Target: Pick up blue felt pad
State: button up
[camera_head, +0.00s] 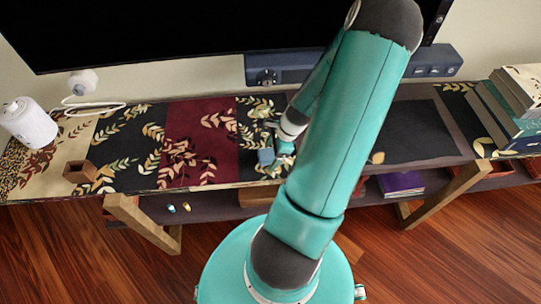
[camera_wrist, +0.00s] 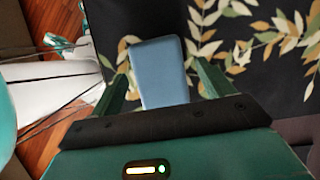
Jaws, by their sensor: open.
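The blue felt pad (camera_wrist: 158,72) is a flat blue rectangle with rounded corners. In the wrist view it lies between the two green fingers of my gripper (camera_wrist: 160,85), with a gap on each side. In the head view the pad (camera_head: 265,156) sits on the leaf-patterned top of the low bench, near its front edge. My gripper (camera_head: 277,150) is open beside it, partly hidden by my teal arm. The near end of the pad is hidden behind the gripper body in the wrist view.
A white cylinder (camera_head: 28,123) and a small brown box (camera_head: 80,172) stand on the bench's left part. Stacked books (camera_head: 510,110) are at the right end. A black screen (camera_head: 180,30) and a blue-grey bar (camera_head: 350,66) are behind.

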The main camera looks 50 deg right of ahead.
aim_at(267, 154)
jog(key=c, duration=1.1)
jog(key=shift+o, duration=0.2)
jog(key=shift+r, duration=0.1)
jog(key=shift+r, duration=0.4)
notch_tip(267, 154, up, 2)
jog(key=shift+r, duration=0.2)
jog(key=s+d+r, duration=0.6)
jog(key=s+r, duration=0.3)
jog(key=s, duration=0.3)
jog(key=shift+s+d+r, duration=0.15)
jog(key=shift+d+r, duration=0.15)
jog(key=shift+r, duration=0.05)
